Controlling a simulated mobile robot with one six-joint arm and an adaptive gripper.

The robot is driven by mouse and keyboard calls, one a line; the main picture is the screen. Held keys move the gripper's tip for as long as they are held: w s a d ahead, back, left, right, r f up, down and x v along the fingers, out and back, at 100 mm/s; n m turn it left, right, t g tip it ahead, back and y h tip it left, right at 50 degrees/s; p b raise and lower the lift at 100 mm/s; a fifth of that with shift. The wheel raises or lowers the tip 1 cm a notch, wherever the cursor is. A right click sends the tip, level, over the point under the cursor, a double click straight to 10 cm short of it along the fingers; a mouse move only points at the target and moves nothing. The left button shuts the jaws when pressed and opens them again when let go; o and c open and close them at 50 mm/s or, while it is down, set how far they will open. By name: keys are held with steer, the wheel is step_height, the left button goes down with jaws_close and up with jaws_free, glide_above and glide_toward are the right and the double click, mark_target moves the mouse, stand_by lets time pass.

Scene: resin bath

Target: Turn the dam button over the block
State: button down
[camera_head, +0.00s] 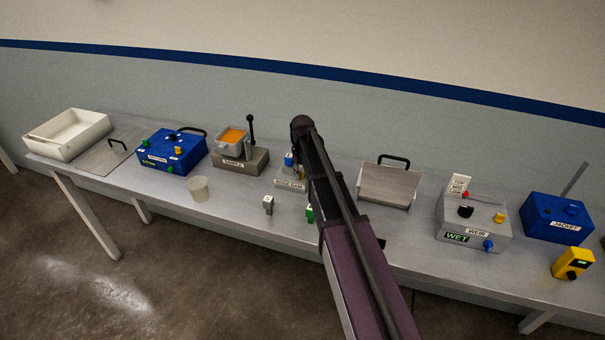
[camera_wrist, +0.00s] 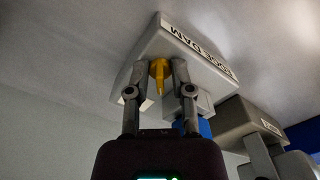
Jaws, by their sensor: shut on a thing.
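The dam block is a light grey box labelled EDGE DAM (camera_head: 289,184), standing on the bench left of my arm in the head view. In the wrist view the block (camera_wrist: 205,62) fills the upper middle, its label on the upper face. A yellow button (camera_wrist: 159,74) with a pointed end sits against the block, between the fingertips. My gripper (camera_wrist: 160,72) is shut on this yellow button. In the head view my arm hides the gripper and the block's right part. A blue part (camera_head: 289,160) shows at the block's top.
A grey SAMPLE block (camera_head: 241,159) with an upright lever and a blue box (camera_head: 172,152) stand left. A pale cup (camera_head: 198,189) and small grey (camera_head: 268,204) and green (camera_head: 310,212) pieces are near the front. Right are a handled plate (camera_head: 388,184), WEIR box (camera_head: 474,222) and JACKET box (camera_head: 558,216).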

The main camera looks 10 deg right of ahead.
steer(key=m, duration=0.3)
steer(key=shift+s+a+m, duration=0.1)
steer(key=shift+m, duration=2.2)
steer(key=c, duration=0.8)
jaws_free()
steer(key=shift+n, duration=0.4)
